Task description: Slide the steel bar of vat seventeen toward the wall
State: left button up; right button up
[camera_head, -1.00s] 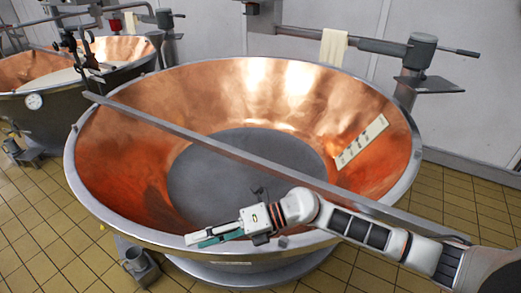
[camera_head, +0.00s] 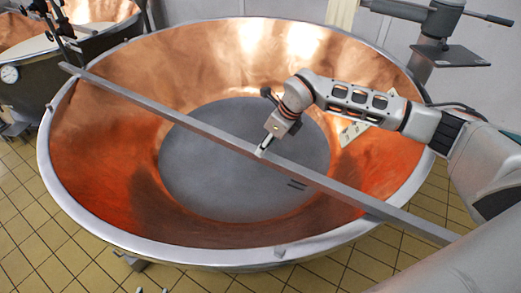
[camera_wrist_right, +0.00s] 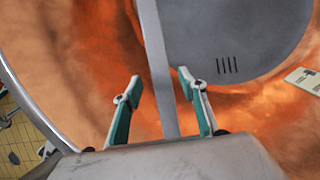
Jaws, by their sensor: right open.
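The steel bar (camera_head: 190,122) lies across the big copper vat (camera_head: 100,150) from upper left to lower right, resting on its rim. My right gripper (camera_head: 263,149) reaches in from the right and is at the middle of the bar, pointing down. In the right wrist view, the open right gripper (camera_wrist_right: 160,78) has the bar (camera_wrist_right: 154,50) between its two green-lined fingers, with a gap on each side. How far down the fingers reach beside the bar is hard to tell. My left gripper is out of view.
The pale wall (camera_head: 270,8) is behind the vat. A grey post with a small shelf (camera_head: 450,56) stands at the back right. A second copper vat (camera_head: 50,25) is at upper left. A pale strip (camera_head: 352,132) lies on the inner right wall of the vat.

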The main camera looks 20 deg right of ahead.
jog(key=x, duration=0.5)
jog(key=shift+w+a+f, duration=0.1)
jog(key=shift+w+f, duration=0.1)
jog(key=shift+f, duration=0.1)
grip_shut()
